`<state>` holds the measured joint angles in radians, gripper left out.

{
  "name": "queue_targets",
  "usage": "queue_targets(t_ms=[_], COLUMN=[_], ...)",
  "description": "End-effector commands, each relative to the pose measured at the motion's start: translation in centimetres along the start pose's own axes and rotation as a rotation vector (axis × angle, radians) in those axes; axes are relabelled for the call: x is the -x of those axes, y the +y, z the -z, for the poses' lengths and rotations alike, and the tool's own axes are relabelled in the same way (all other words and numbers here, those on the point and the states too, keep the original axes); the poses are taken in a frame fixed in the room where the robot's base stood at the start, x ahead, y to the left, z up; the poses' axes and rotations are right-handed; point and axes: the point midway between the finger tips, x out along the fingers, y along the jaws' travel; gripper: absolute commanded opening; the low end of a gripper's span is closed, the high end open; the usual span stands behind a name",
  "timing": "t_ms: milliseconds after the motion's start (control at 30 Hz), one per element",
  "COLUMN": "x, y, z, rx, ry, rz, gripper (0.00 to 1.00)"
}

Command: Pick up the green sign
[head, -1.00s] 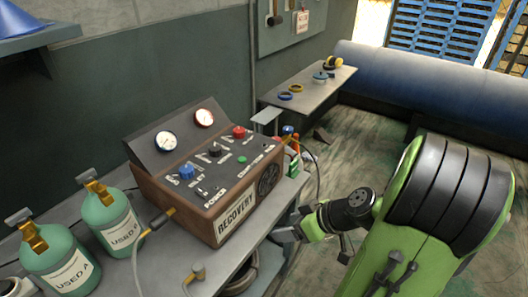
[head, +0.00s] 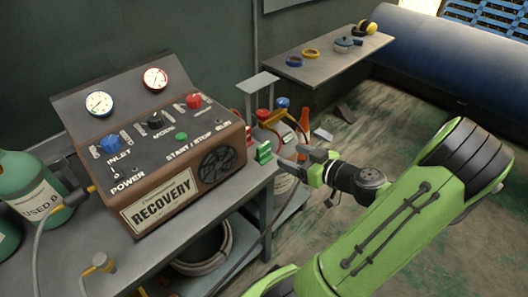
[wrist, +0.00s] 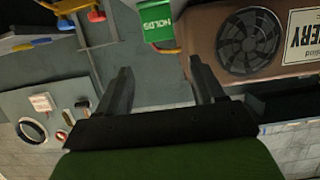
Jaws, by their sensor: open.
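The green sign (head: 264,152) stands at the right end of the workbench, just right of the recovery machine (head: 165,165). In the wrist view the green sign (wrist: 158,27) shows upside down with white lettering, at the top and ahead of the jaws. My gripper (head: 288,157) is to the right of the sign, pointing at it, with its two fingers apart. In the wrist view my gripper (wrist: 160,72) is open and empty, and the sign lies beyond the fingertips, roughly in line with the gap between them.
The recovery machine with its fan sits close beside the sign. A green cylinder (head: 30,185) stands at left. A side table (head: 310,65) holds rings and earmuffs. Floor at right is open.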

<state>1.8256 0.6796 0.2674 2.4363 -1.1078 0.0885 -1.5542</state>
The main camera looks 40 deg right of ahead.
Motion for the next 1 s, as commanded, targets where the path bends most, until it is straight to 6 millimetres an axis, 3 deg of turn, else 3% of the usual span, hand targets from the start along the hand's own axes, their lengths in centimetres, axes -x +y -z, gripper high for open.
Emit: queue_targets(t_ms=[200, 367, 600, 867, 1000], x=[-5.5, -7.5, -11.7, -12.5, -12.5], y=[-0.1, -0.1, -0.2, -0.1, -0.1], z=[-0.1, -0.1, -0.2, -0.1, -0.1], rx=[0.002, 0.0, 0.0, -0.001, -0.001], ry=[0.001, 0.0, -0.001, -0.002, -0.002], rz=[0.005, 0.002, 0.004, 0.0, 0.0], gripper=[0.68, 0.68, 0.68, 0.68, 0.51])
